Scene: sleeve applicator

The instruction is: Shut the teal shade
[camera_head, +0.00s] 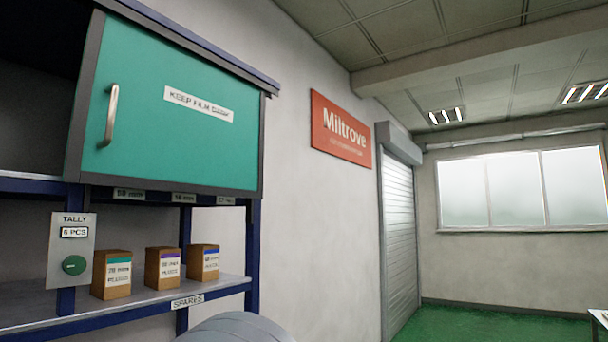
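The teal shade (170,135) is a flat panel in a dark frame at the upper left, part of the blue shelf rack. It carries a white label reading "KEEP FILM DARK" (198,104). An upright metal bar handle (110,115) is near its left edge. To the left of the shade, a dark shelf space (35,110) stands uncovered. What lies behind the shade is hidden. Neither of my grippers is in view.
Below the shade, three brown boxes (164,268) stand on a shelf labelled "SPARES" (187,301). A tally plate with a green button (73,265) is on the rack's post. A roller door (398,245) and green floor (490,325) are to the right.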

